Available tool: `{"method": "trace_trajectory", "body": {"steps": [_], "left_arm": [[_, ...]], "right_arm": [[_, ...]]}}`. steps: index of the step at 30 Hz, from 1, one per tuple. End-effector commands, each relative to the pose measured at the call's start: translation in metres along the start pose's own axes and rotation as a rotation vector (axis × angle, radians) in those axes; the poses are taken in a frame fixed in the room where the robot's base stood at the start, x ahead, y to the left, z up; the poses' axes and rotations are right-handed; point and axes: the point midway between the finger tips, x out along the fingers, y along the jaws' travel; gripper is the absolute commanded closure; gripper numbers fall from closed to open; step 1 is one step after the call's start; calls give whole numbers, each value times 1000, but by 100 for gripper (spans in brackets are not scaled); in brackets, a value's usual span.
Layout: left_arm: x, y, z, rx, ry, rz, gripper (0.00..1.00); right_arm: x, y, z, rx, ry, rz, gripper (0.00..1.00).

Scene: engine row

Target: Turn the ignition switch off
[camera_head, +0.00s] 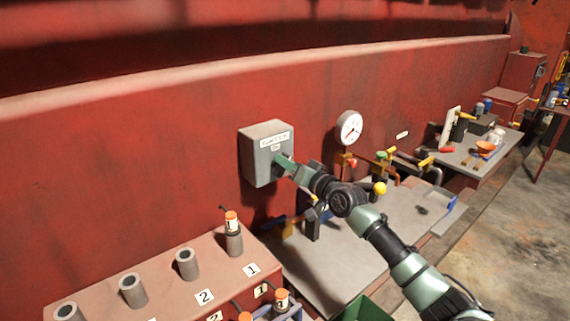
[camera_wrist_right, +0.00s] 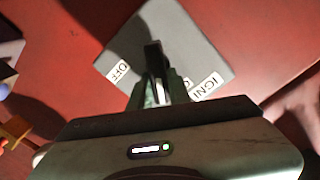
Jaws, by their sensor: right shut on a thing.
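The ignition switch is a grey box (camera_head: 258,152) on the red wall, left of the gauge, with white labels on its face. The box (camera_wrist_right: 195,45) also shows in the right wrist view, with an "OFF" label (camera_wrist_right: 118,71) at the left and a partly covered "IGNI" label (camera_wrist_right: 207,86) at the right. My right gripper (camera_head: 284,164) is at the box's front face. In the wrist view the right gripper (camera_wrist_right: 158,92) is shut on the dark switch lever (camera_wrist_right: 153,56), which sticks out past the fingertips. The fingers hide part of the labels. My left gripper is not in view.
A white gauge (camera_head: 349,128) is on the wall to the right, above pipes with coloured valve handles (camera_head: 380,188). A grey bench top (camera_head: 335,262) lies below. A red ledge with grey tubes (camera_head: 187,264) and number tags stands at the lower left.

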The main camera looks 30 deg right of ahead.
Motion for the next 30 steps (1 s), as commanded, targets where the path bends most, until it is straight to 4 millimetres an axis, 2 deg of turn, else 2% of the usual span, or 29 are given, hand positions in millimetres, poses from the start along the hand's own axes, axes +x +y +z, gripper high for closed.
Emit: {"method": "trace_trajectory", "body": {"steps": [18, 30], "left_arm": [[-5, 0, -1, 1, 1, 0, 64], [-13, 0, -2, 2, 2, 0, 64]], "right_arm": [[0, 9, 2, 588, 3, 0, 100], [0, 14, 5, 873, 2, 1, 100]]}}
